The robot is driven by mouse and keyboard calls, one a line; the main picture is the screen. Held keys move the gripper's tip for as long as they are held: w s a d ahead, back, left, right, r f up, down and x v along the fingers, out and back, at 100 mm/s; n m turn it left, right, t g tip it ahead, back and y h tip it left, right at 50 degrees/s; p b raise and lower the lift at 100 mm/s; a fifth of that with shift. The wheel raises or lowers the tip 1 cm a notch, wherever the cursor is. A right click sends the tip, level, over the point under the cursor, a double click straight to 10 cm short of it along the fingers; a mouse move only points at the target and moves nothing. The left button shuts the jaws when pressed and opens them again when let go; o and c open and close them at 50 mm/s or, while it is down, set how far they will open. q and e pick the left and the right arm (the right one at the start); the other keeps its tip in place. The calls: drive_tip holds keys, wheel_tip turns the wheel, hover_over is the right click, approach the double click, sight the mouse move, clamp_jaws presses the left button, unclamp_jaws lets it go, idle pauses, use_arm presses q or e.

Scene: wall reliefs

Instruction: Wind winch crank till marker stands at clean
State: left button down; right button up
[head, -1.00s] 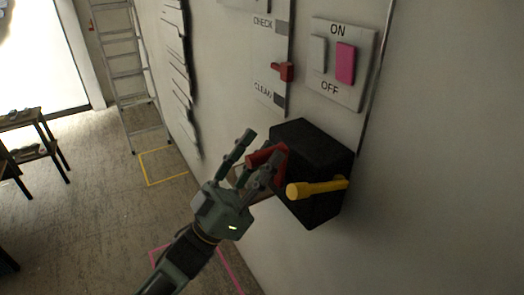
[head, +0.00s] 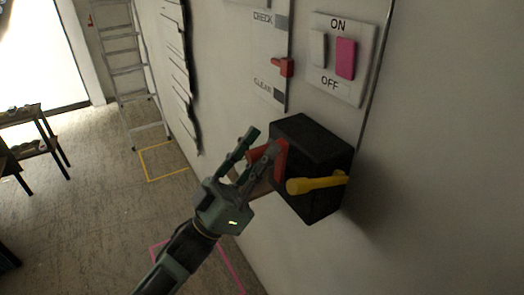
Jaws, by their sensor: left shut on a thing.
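The winch is a black box (head: 318,150) on the wall, with a red crank (head: 282,152) on its left side and a yellow lever (head: 316,185) on its front. My left gripper (head: 262,142) is shut on the crank's handle, which its fingers partly hide. Above the box, a red marker (head: 285,67) stands on a wall scale (head: 270,50). It is between the "CHECK" label (head: 262,17) above and the "CLEAN" label (head: 262,86) below, apart from both. My right gripper is out of view.
A switch plate (head: 341,95) marked ON and OFF, with white and pink rockers, is right of the scale. A ladder (head: 122,60) leans at the back left. Dark tables (head: 36,128) stand at far left. The floor between is mostly clear.

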use_arm(q)
drive_tip(key=s+m+g+h+b, duration=0.1)
drive_tip(key=m+g, duration=0.2)
drive_tip(key=m, duration=0.1)
drive_tip(key=s+d+f+m+g+h+b, duration=0.1)
drive_tip(key=m+g+h+b, duration=0.1)
drive_tip(key=m+g, duration=0.2)
drive_tip(key=s+d+m+g+h+b, duration=0.1)
drive_tip(key=m+g, duration=0.3)
drive_tip(key=shift+s+d+f+m+b, duration=0.1)
drive_tip(key=shift+d+f+m+b, duration=0.15)
drive_tip(key=shift+f+m+b, duration=0.15)
drive_tip(key=c, duration=1.6)
unclamp_jaws()
drive_tip(key=shift+r, duration=0.1)
drive_tip(key=shift+o, duration=0.2)
drive_tip(key=v, duration=1.2)
